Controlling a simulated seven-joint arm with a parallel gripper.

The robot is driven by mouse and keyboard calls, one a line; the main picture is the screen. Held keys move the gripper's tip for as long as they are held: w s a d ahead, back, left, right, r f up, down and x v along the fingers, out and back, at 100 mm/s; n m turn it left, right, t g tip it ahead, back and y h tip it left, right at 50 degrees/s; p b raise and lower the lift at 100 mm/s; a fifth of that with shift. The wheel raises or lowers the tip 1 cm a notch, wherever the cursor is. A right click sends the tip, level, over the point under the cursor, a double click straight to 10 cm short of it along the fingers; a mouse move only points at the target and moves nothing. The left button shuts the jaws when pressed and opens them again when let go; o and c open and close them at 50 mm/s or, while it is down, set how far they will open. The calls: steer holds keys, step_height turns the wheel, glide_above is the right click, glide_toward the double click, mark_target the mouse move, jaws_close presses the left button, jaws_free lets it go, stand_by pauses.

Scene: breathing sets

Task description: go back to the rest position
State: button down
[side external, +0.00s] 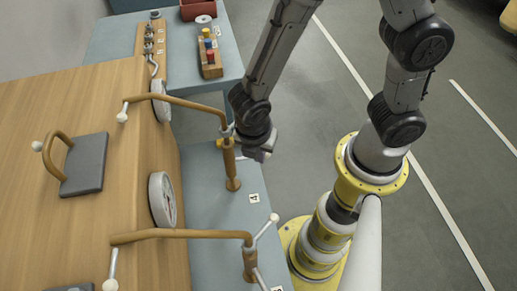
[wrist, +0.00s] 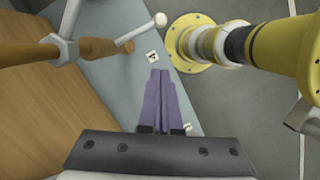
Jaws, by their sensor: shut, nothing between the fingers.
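My gripper (side external: 262,151) hangs beside the upper brown post in the side view, just right of it and over the edge of the blue-grey bench. In the wrist view my gripper (wrist: 160,78) shows its two purple fingers pressed together with nothing between them. The fingers point toward the bench and the floor edge. From the side view I cannot tell whether my gripper touches the post (side external: 231,168).
A wooden cabinet (side external: 120,215) with round gauges (side external: 162,200) stands at the left. Brown pipes (side external: 180,234) with white-tipped levers reach over the bench (side external: 205,215). A rack of coloured pieces (side external: 209,57) sits at the back.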

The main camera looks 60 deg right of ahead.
steer(key=w+d+r+m+t+y, duration=0.1)
steer(key=d+r+m+t, duration=0.1)
steer(key=d+r+m, duration=0.45)
steer(key=w+d+r+m+t+y, duration=0.1)
steer(key=w+d+r+m+t, duration=0.15)
steer(key=r, duration=0.75)
steer(key=s+d+r+m, duration=0.3)
steer(key=s+r+m, duration=0.2)
steer(key=s+m, duration=0.5)
steer(key=shift+s+d+r+m+y, duration=0.2)
steer(key=shift+d+m+y, duration=0.15)
steer(key=shift+m, duration=0.55)
steer(key=shift+t, duration=0.25)
stand_by(0.5)
